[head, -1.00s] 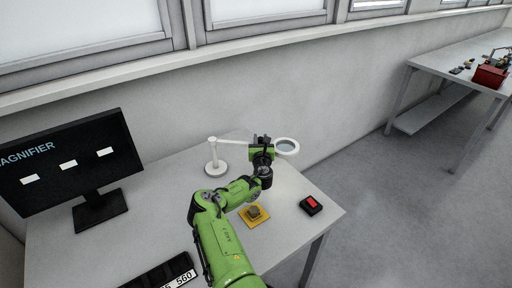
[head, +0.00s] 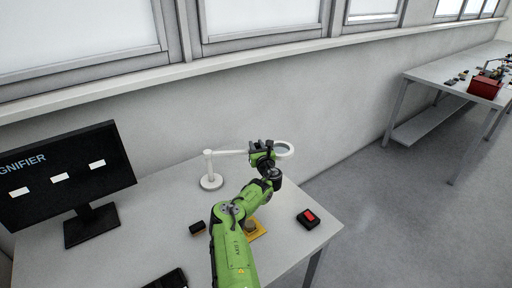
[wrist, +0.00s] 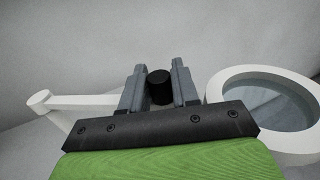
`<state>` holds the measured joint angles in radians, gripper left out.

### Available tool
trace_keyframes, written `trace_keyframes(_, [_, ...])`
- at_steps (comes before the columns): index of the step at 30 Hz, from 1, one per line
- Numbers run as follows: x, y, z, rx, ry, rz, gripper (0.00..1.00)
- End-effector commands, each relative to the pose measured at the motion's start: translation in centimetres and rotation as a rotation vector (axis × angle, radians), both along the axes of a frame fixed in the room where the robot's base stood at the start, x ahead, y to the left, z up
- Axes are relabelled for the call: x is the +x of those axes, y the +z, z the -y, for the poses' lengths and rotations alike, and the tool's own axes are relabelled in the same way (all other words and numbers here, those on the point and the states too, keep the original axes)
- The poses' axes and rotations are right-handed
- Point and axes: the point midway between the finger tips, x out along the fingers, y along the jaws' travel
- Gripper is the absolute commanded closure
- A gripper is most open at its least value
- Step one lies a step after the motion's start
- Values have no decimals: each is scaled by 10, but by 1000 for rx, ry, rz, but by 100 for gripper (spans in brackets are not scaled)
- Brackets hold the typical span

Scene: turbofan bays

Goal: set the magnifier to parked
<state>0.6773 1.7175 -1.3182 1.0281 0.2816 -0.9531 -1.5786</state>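The magnifier stands at the back of the desk, with a white round base (head: 211,182), a post, a white arm (head: 230,152) reaching right and a ring lens (head: 284,150). In the wrist view its ring (wrist: 262,98) is at the right and its arm (wrist: 85,102) at the left. My gripper (head: 262,150) is at the arm just left of the ring. In the wrist view my gripper's fingers (wrist: 159,85) stand either side of a black knob (wrist: 159,88), which fills the gap between them. The monitor (head: 62,178) reads "GNIFIER" above several white boxes; any smaller text is unreadable.
On the desk (head: 275,262) are a black box with a red top (head: 308,218), a yellow plate (head: 258,229) partly behind my arm, a small dark block (head: 197,228) and a dark keyboard-like item (head: 168,280). A wall is close behind. Another bench (head: 440,75) stands at right.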

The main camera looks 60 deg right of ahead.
Motion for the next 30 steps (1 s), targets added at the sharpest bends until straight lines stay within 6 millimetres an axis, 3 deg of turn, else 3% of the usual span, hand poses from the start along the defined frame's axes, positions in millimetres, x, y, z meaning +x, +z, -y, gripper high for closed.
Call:
trace_keyframes(1, [1,4,0,-6,0,2,64])
trace_keyframes(4, [1,3,0,-6,0,1,51])
trace_keyframes(12, [0,2,0,-4,-1,1,51])
trace_keyframes(17, [-11,3,-10,-5,-4,4,51])
trace_keyframes(30, [-84,1,-78,-3,-9,7,51])
